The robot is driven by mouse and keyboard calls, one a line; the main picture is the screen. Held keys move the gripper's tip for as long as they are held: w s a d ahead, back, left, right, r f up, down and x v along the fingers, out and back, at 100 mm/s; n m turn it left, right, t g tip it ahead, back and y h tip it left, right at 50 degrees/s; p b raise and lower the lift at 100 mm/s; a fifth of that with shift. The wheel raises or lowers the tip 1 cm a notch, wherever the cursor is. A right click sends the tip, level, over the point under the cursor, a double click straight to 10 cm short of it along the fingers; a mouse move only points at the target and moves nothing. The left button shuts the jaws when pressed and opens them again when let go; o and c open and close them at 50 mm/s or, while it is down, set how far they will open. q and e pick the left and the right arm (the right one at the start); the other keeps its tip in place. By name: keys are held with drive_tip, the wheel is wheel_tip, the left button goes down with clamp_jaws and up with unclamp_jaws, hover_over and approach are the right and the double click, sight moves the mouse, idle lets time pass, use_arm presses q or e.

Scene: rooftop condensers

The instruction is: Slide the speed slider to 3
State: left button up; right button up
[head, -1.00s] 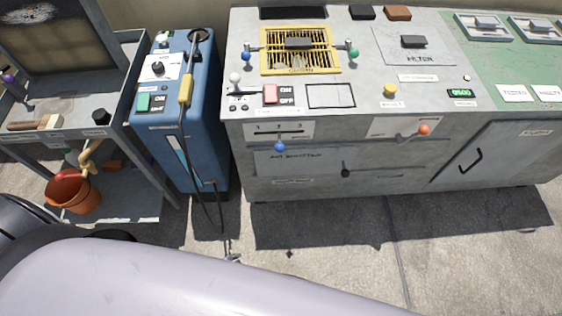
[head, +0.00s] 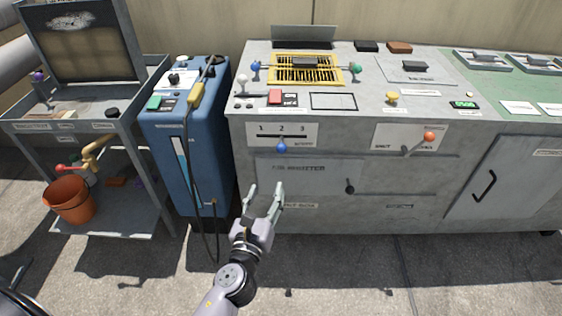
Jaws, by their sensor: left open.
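The speed slider's white plate (head: 300,132), marked 1, 2 and 3, is on the front face of the grey bench. Its blue ball knob (head: 281,147) sits below the plate's middle, about under the 2. My left gripper (head: 265,188) is open and empty, fingers pointing up toward the bench front. In the picture it is below and slightly left of the blue knob, clearly apart from it. The knob and plate are unobstructed. My right gripper is not in view.
A lever with an orange ball (head: 429,137) is right of the slider, and a black knob (head: 350,187) is on the panel below. A blue machine (head: 190,150) with a hanging hose stands left. An orange bucket (head: 69,200) is on the cart shelf.

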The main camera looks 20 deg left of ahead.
use_arm(q)
approach(280, 152)
drive_tip(key=w, duration=0.6)
drive_tip(key=w+a, duration=0.1)
drive_tip(key=w, duration=0.3)
drive_tip(key=shift+w+r+b, duration=0.1)
drive_tip(key=shift+b, duration=0.3)
drive_tip(key=shift+w, duration=0.6)
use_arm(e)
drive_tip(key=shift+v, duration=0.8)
use_arm(q)
drive_tip(key=shift+c, duration=0.3)
clamp_jaws()
